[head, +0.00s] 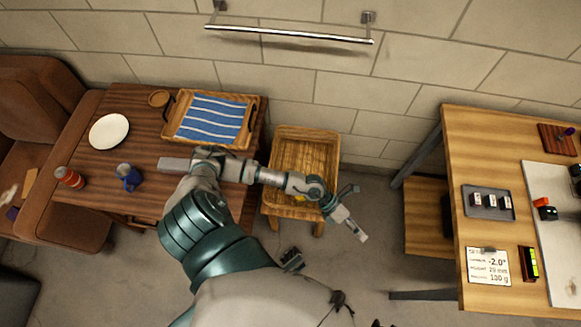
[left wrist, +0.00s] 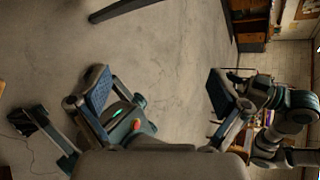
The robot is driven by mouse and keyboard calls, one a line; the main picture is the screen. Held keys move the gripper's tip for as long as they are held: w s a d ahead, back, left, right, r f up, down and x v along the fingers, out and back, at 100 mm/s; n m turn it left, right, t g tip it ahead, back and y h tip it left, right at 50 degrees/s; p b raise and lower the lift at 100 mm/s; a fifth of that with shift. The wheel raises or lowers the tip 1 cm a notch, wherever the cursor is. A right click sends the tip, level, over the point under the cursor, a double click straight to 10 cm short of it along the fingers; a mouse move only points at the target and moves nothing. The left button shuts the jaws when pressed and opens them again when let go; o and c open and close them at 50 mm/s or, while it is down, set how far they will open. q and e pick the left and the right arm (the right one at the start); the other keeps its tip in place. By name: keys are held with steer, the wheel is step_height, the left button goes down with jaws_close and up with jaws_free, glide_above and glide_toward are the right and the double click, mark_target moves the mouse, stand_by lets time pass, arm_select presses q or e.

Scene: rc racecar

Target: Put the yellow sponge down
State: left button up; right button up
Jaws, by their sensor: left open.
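A small patch of yellow (head: 300,198), which looks like the yellow sponge, shows at the front of the wooden tray-topped stool (head: 333,150). My left forearm and wrist cross in front of it and hide most of it. My left gripper (head: 356,213) is to the right of the stool, apart from the yellow patch, with its fingers spread. In the left wrist view, my left gripper (left wrist: 160,88) is open and empty, with only grey floor between its pads. I cannot make out my right gripper.
A brown table (head: 90,150) at left holds a white plate (head: 109,131), a blue mug (head: 129,178), a red can (head: 69,177) and a tray with a blue striped cloth (head: 210,116). A wooden desk (head: 480,135) stands at right. Bare floor (head: 365,270) lies between.

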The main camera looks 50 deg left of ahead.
arm_select(q)
steer(key=w+d+r+n+t+h, duration=0.25)
steer(key=d+r+n+t, duration=0.25)
steer(key=r, duration=0.4)
steer(key=w+a+r+n+t+y, duration=0.4)
steer(key=a+r+n+t+y, duration=0.4)
steer(key=n, duration=0.8)
steer(key=s+a+f+n+g+y, duration=0.35)
steer(key=a+f+n+y, duration=0.25)
steer(key=a+f+n, duration=0.35)
steer(key=s+a+f+n+g, duration=0.1)
steer(key=s+f+g, duration=0.3)
steer(key=s, duration=0.5)
steer(key=s+a+f+n+g, duration=0.1)
steer(key=s+f+n+g, duration=0.3)
steer(key=s, duration=0.5)
steer(key=shift+s+a+f+n, duration=0.25)
steer(key=shift+s+f+n, duration=0.1)
steer(key=shift+f, duration=0.2)
steer(key=shift+h, duration=0.25)
